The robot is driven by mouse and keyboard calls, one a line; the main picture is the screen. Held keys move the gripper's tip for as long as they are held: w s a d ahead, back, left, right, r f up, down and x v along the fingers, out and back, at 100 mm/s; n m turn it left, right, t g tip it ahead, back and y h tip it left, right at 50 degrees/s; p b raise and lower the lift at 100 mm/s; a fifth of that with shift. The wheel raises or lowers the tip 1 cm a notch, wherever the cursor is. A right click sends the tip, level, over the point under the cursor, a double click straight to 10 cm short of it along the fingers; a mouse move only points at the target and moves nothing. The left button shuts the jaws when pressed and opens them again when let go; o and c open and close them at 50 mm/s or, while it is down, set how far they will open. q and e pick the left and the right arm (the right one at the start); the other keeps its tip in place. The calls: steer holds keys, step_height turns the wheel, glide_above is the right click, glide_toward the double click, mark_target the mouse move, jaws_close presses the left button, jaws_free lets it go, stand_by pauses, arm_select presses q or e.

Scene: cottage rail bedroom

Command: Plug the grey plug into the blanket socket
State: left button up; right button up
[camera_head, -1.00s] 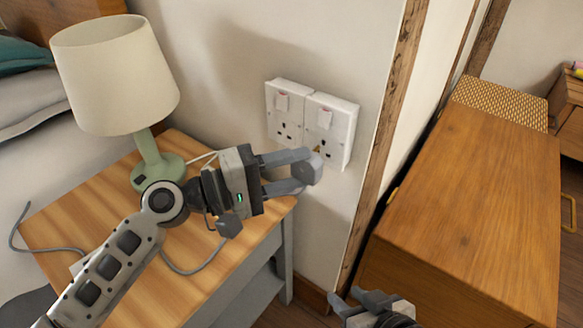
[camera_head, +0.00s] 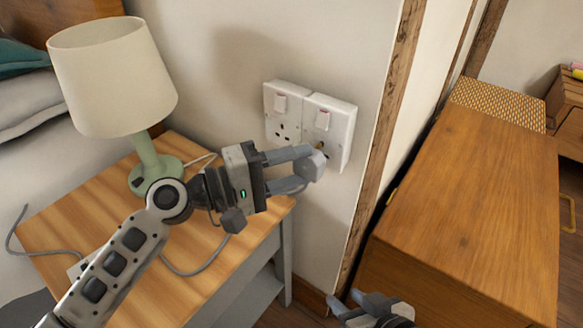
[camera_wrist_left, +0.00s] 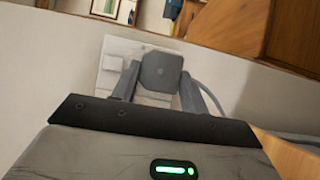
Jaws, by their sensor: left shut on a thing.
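My left gripper (camera_head: 302,170) is shut on the grey plug (camera_head: 313,166), holding it just in front of the lower part of the right-hand wall socket (camera_head: 340,120). I cannot tell whether the plug touches the socket face. In the left wrist view the plug (camera_wrist_left: 160,72) sits between the two fingers, with the white socket plate (camera_wrist_left: 112,50) behind it and its cable trailing right. The left-hand socket (camera_head: 283,103) is empty; the plug partly hides the right-hand one. A small yellowish mark shows on the right-hand socket. My right gripper (camera_head: 345,299) is low in the picture, its fingers apart and empty.
A bedside table (camera_head: 60,215) carries a green lamp (camera_head: 115,80) and a grey cable (camera_head: 190,272). A wooden post (camera_head: 385,130) stands right of the sockets. A wooden cabinet (camera_head: 470,210) fills the right side.

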arm_select(q)
steer(key=shift+w+d, duration=0.7)
steer(key=shift+w, duration=0.25)
steer(key=o, duration=0.9)
steer(key=b+v, duration=0.1)
steer(key=v, duration=1.5)
steer(key=shift+d, duration=0.1)
